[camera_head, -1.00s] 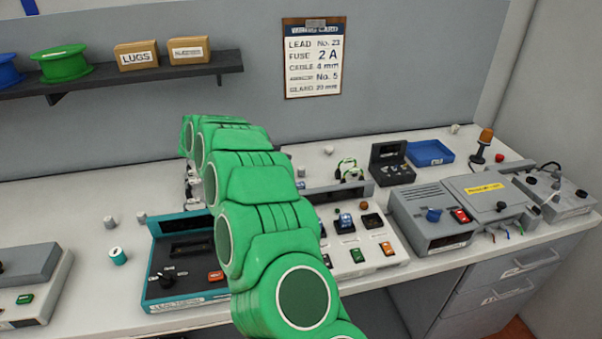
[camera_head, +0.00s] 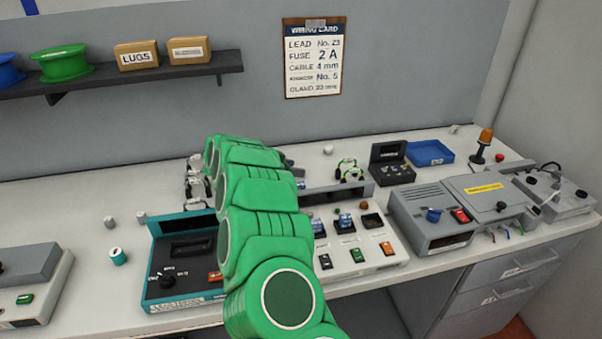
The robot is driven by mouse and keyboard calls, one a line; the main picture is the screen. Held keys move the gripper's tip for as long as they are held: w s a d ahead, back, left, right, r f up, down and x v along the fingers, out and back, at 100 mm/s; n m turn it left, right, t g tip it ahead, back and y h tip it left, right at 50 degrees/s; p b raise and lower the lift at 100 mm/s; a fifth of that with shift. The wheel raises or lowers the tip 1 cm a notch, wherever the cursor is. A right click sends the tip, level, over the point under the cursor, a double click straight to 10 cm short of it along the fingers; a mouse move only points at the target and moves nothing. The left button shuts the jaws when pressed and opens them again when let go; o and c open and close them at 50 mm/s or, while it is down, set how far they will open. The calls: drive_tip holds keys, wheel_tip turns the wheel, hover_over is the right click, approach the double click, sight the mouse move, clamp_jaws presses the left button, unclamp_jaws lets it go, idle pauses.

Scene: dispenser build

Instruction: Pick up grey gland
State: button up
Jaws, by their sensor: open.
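My green arm reaches from the bottom of the head view up over the middle of the bench. Its far end hides my gripper, so I see no fingers. Several small grey cylindrical pieces that look like glands stand on the bench. One grey piece (camera_head: 110,222) is at the left beside another grey piece (camera_head: 141,217), left of the teal device. A paler piece (camera_head: 328,150) stands at the back, right of my arm. Another grey piece (camera_head: 453,129) is near the blue tray. I cannot tell which is the grey gland, and my arm may hide others.
The teal device (camera_head: 165,295) and a white button panel (camera_head: 355,262) flank my arm. A grey machine (camera_head: 425,212) and beacon (camera_head: 483,143) stand right. A blue tray (camera_head: 430,153) lies behind. A shelf (camera_head: 130,78) hangs back left. The back-left bench is clear.

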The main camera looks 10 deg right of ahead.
drive_tip(key=shift+x, duration=1)
drive_tip(key=shift+c, duration=0.3)
clamp_jaws()
drive_tip(key=shift+r, duration=0.1)
